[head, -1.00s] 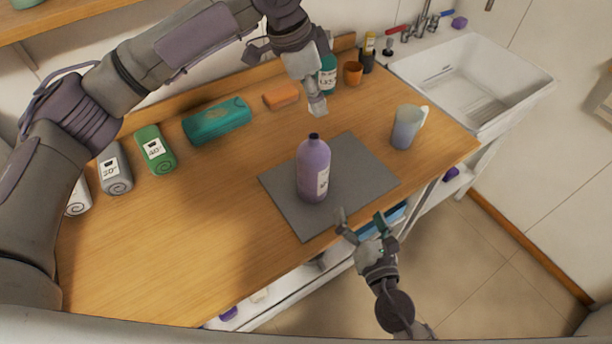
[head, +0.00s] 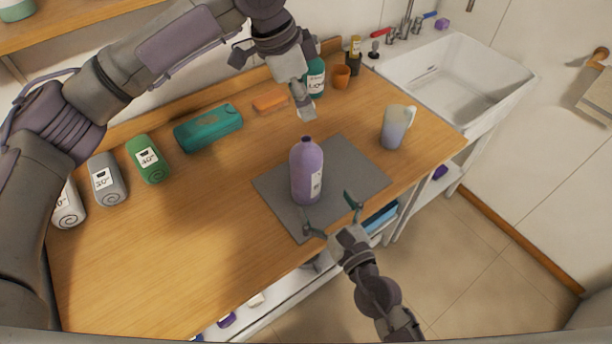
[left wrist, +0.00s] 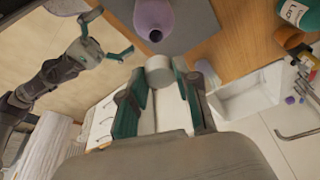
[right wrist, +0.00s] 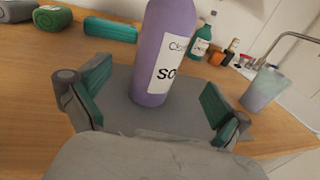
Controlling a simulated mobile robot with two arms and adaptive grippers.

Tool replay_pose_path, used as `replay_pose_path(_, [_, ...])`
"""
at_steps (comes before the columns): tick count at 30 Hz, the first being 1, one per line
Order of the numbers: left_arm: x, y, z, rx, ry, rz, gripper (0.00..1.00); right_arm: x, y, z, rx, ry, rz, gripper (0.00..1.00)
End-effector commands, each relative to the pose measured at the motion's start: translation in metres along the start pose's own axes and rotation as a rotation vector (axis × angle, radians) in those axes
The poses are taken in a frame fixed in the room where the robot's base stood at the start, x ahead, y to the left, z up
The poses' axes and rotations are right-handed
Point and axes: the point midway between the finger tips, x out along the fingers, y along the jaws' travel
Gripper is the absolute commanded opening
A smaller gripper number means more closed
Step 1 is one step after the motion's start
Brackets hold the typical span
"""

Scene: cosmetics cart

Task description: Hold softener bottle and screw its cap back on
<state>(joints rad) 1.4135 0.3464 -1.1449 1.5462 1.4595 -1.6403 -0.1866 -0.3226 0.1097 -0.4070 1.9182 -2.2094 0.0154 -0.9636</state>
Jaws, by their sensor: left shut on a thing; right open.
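The purple softener bottle (head: 307,178) stands upright and uncapped on a grey mat (head: 350,175). Its open neck also shows in the left wrist view (left wrist: 154,20). My left gripper (head: 303,97) is shut on a pale grey cap (left wrist: 160,70), held above and apart from the bottle, towards the back of the table. My right gripper (head: 331,214) is open and empty at the table's front edge. In the right wrist view, its two fingers (right wrist: 155,95) spread to either side of the bottle, which is ahead of them and untouched.
A frosted cup (head: 396,128) stands right of the mat, near the sink (head: 455,85). A teal pack (head: 208,128), an orange block (head: 270,101), a green bottle (head: 315,78) and an orange cup (head: 341,76) line the back. Rolled towels (head: 148,160) lie left. The front-left tabletop is clear.

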Motion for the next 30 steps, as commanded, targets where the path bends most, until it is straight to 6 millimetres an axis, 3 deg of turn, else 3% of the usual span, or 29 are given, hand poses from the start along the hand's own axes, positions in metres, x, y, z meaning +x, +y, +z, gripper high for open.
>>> replay_pose_path(6, [0.000,0.000,0.000,0.000,0.000,0.000,0.17,0.045,-0.001,0.001,0.001,-0.003,-0.002,1.00])
replay_pose_path(13, [0.000,0.000,0.000,0.000,0.000,0.000,0.17,0.079,0.000,0.000,0.000,-0.001,-0.001,1.00])
replay_pose_path(19, [0.000,0.000,0.000,0.000,0.000,0.000,0.17,0.091,0.000,0.001,0.002,-0.001,0.000,1.00])
replay_pose_path(28, [0.000,0.000,0.000,0.000,0.000,0.000,0.17,0.092,0.000,0.000,0.002,0.000,0.000,1.00])
replay_pose_path(30, [0.000,0.000,0.000,0.000,0.000,0.000,0.17,0.091,0.000,0.000,0.002,0.000,0.000,0.88])
